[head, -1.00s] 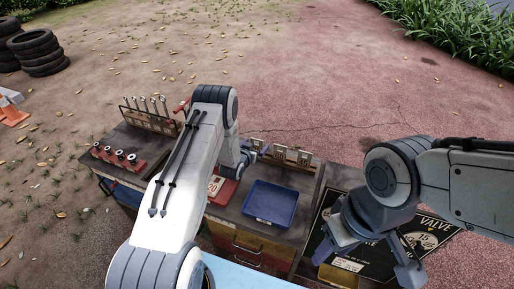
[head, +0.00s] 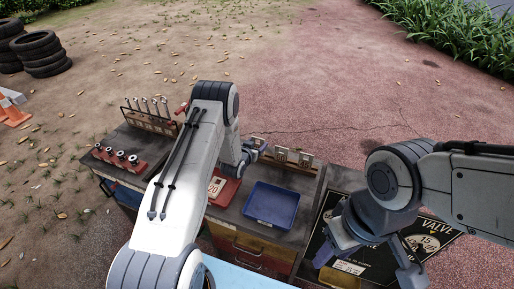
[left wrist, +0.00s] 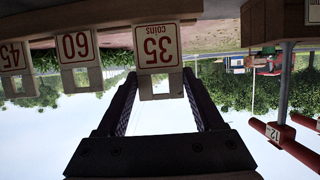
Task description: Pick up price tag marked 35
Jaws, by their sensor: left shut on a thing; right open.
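The price tag marked 35 (left wrist: 158,45) is a white card with red print, reading "35 coins" upside down in the left wrist view. My left gripper (left wrist: 160,82) is shut on its lower-pictured pale part, one dark finger on each side. The tag is still at the wooden rack (left wrist: 110,17), in line with the others; I cannot tell if it is clear of its slot. In the head view my left gripper (head: 252,149) is at the rack's left end, hiding this tag.
Tags marked 60 (left wrist: 76,46) and 45 (left wrist: 11,56) stand beside it.

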